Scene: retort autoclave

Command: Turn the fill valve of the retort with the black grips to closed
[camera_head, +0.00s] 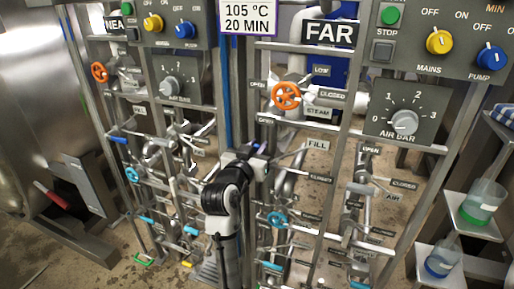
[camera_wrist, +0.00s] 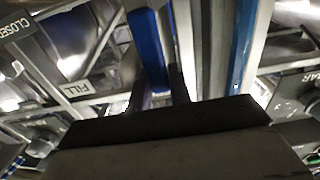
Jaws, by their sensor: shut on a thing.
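The fill valve's blue handle (camera_wrist: 147,50) stands between my two fingers in the wrist view. My gripper (camera_head: 260,149) is shut on it at the left side of the FAR panel, in the head view. The FILL label (camera_head: 318,145) is to the right of my gripper, with a CLOSED label (camera_head: 320,178) below it and an OPEN label (camera_head: 265,120) above my gripper. The wrist view also shows the FILL label (camera_wrist: 80,90) and a CLOSED label (camera_wrist: 18,28). My gripper hides most of the valve, so its exact angle cannot be told. No black grips are clearly visible.
Above is an orange steam wheel (camera_head: 286,96); below is a light-blue wheel (camera_head: 277,219). A blue upright pipe (camera_head: 224,70) runs close to my gripper. The NEAR panel with its blue lever (camera_head: 117,139) stands left. Beakers (camera_head: 483,200) stand on shelves at the right.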

